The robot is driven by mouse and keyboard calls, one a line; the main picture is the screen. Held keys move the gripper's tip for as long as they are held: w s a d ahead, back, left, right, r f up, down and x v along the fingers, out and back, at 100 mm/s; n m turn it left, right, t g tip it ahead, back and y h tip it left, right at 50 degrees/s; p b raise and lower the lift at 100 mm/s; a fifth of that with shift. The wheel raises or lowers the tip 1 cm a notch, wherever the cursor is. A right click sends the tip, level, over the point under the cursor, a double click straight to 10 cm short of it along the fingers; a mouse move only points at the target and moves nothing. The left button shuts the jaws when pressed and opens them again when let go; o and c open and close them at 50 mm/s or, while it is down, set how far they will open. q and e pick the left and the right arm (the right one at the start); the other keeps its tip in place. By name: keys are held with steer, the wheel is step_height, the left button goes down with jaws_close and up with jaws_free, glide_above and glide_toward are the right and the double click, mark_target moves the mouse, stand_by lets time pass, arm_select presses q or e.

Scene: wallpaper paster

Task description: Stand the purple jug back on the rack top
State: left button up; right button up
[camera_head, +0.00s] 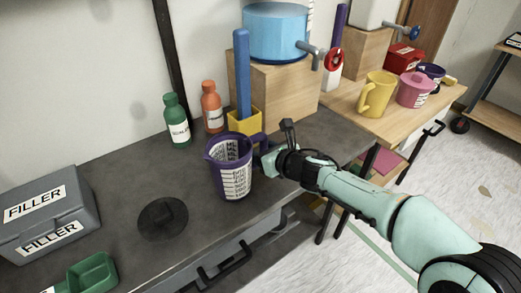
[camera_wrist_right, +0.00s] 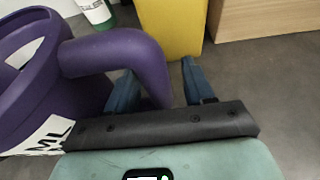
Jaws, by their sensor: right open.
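The purple jug (camera_head: 230,167) stands upright on the dark worktop (camera_head: 110,185), with a white printed measuring label and its handle toward the right. My right gripper (camera_head: 270,158) is beside the handle, low over the worktop. In the right wrist view my open gripper (camera_wrist_right: 158,72) has one blue finger on each side of the purple handle (camera_wrist_right: 130,50), whose lower end comes down between them. A small gap shows beside the right finger. Contact with the left finger is unclear. My left gripper is not in view. I cannot tell which surface is the rack top.
A yellow holder (camera_head: 245,124) and wooden block (camera_head: 285,95) with a blue tank (camera_head: 275,32) stand behind the jug. Green (camera_head: 177,120) and orange (camera_head: 212,106) bottles are behind left. A dark disc (camera_head: 162,219) lies in front left. A wooden table (camera_head: 345,100) holds other jugs.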

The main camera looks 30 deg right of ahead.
arm_select(q)
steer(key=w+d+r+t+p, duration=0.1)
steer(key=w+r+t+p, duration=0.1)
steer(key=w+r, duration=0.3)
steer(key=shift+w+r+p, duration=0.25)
steer(key=shift+p, duration=0.25)
arm_select(e)
steer(key=a+v, duration=0.1)
steer(key=v, duration=1)
steer(key=shift+s+d, duration=0.35)
steer(key=shift+d, duration=0.15)
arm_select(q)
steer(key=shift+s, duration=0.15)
arm_select(e)
steer(key=shift+r, duration=0.1)
